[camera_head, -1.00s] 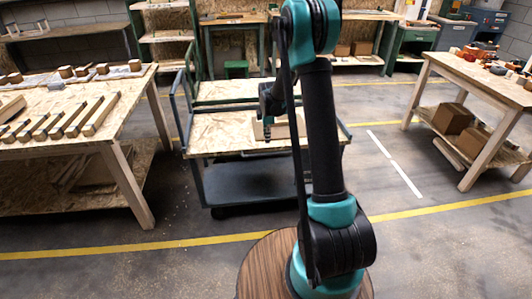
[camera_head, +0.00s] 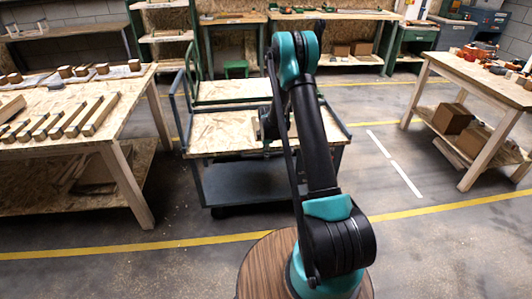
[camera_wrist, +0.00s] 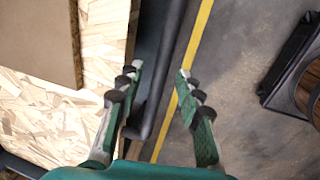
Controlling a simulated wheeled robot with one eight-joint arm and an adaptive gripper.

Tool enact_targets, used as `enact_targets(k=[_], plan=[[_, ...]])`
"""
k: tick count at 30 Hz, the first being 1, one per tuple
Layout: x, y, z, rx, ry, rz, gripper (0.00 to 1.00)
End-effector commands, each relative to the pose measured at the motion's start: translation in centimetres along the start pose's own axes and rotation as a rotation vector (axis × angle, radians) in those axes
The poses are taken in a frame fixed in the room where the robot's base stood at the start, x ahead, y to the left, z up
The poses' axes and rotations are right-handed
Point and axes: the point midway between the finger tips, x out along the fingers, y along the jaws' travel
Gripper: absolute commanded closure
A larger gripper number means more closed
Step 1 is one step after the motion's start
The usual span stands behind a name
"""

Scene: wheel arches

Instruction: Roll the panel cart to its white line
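The panel cart (camera_head: 203,141) has chipboard decks on a dark frame and stands in mid floor, partly behind my arm. In the wrist view its chipboard deck (camera_wrist: 40,125) carries a brown panel (camera_wrist: 38,35) at left. A dark cart rail (camera_wrist: 170,60) runs along the deck's edge. My gripper (camera_wrist: 160,69) is open, and the rail shows between its two fingers; I cannot tell how deep it lies or whether they touch. In the head view the gripper is mostly hidden by my arm. A white line (camera_head: 405,178) lies on the floor right of the cart, with a gap in it.
A workbench (camera_head: 120,128) with wooden bars stands close left of the cart. Another table (camera_head: 470,82) with boxes below stands at right. A yellow floor line (camera_head: 440,207) crosses in front of the cart. Floor between the cart and the right table is clear.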

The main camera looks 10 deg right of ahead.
Motion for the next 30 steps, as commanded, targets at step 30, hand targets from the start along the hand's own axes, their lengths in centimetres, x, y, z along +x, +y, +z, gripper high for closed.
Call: enact_targets(k=[30], plan=[[-0.1,0.0,1.2,0.003,-0.002,0.000,1.00]])
